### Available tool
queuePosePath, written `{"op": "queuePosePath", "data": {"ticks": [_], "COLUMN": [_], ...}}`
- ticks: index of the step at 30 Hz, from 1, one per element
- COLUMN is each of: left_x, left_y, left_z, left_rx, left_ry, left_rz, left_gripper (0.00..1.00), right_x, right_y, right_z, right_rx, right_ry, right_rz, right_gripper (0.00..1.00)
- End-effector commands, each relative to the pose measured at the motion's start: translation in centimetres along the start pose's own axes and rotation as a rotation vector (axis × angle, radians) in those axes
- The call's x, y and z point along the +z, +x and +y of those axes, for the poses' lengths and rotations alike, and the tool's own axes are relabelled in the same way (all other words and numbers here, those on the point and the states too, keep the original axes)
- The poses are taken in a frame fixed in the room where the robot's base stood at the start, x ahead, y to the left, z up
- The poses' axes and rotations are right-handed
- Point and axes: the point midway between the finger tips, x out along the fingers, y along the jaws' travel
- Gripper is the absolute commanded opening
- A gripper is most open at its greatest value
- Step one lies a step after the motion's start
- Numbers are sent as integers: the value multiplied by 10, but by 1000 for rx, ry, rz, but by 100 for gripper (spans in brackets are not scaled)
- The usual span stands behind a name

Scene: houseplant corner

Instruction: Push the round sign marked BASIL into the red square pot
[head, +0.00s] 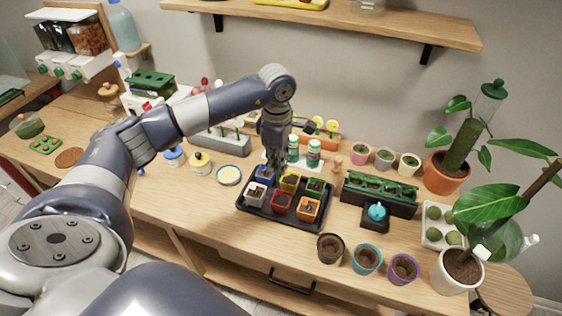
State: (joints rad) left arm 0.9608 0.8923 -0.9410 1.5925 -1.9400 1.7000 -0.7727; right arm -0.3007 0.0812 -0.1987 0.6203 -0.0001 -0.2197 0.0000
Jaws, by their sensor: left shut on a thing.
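The red square pot (281,204) stands in the front row of a black tray (287,222), between a white pot (255,193) and an orange pot (308,208). My left gripper (272,169) points down over the back left of the tray, by the blue pot (263,180), behind and left of the red pot. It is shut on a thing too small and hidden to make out. Two yellow round signs (331,126) stand behind the tray; their lettering is unreadable. I cannot make out a BASIL sign. My right gripper is not in view.
A yellow pot (289,182) and a green pot (314,187) share the tray. A dark green planter (380,194) is to the right. Loose round pots (367,258) stand at the front right. The table front left of the tray is clear.

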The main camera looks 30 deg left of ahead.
Motion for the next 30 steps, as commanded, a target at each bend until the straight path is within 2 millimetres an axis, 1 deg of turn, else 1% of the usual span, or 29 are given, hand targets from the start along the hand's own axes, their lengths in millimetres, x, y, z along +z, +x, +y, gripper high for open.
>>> {"op": "queuePosePath", "data": {"ticks": [16,18,30], "left_x": [0,0,0], "left_y": [52,47,48], "left_z": [0,0,-1], "left_rx": [-1,1,-1], "left_ry": [4,4,4], "left_rz": [0,-1,0], "left_gripper": [0,0,0], "right_x": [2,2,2], "right_y": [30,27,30], "right_z": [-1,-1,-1], "right_rx": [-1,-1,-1], "right_ry": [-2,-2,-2], "right_rz": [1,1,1], "right_gripper": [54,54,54]}}
